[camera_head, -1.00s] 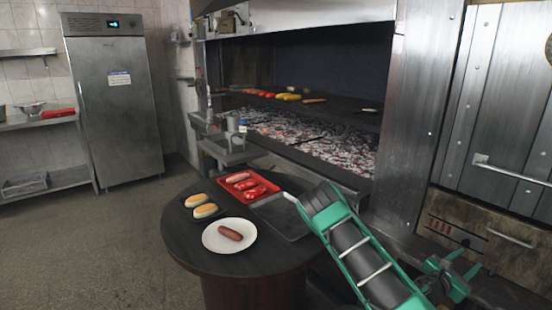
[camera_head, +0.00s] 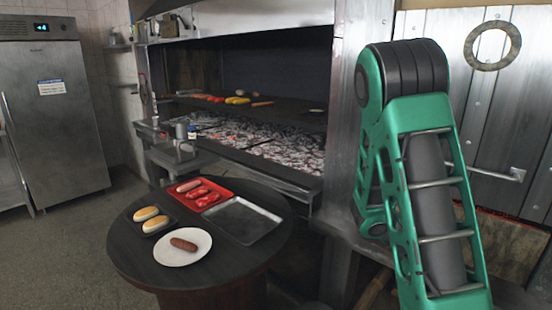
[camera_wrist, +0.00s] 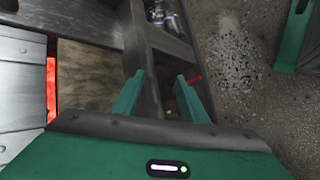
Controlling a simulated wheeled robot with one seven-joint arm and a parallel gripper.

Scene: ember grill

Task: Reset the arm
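My green arm stands folded up at the right of the head view, in front of the metal doors. In that view its fingers cannot be made out. In the wrist view my gripper (camera_wrist: 158,84) has two green fingers spread apart, with nothing held between them. It points down past a wooden panel and a metal edge toward the speckled floor (camera_wrist: 235,75).
The round dark table (camera_head: 125,248) bears a white plate (camera_head: 164,250) with a sausage, a red tray (camera_head: 229,185) with sausages, an empty dark metal tray (camera_head: 235,221) and two buns (camera_head: 150,220). The grill (camera_head: 290,152) has glowing coals. A fridge (camera_head: 55,120) stands left.

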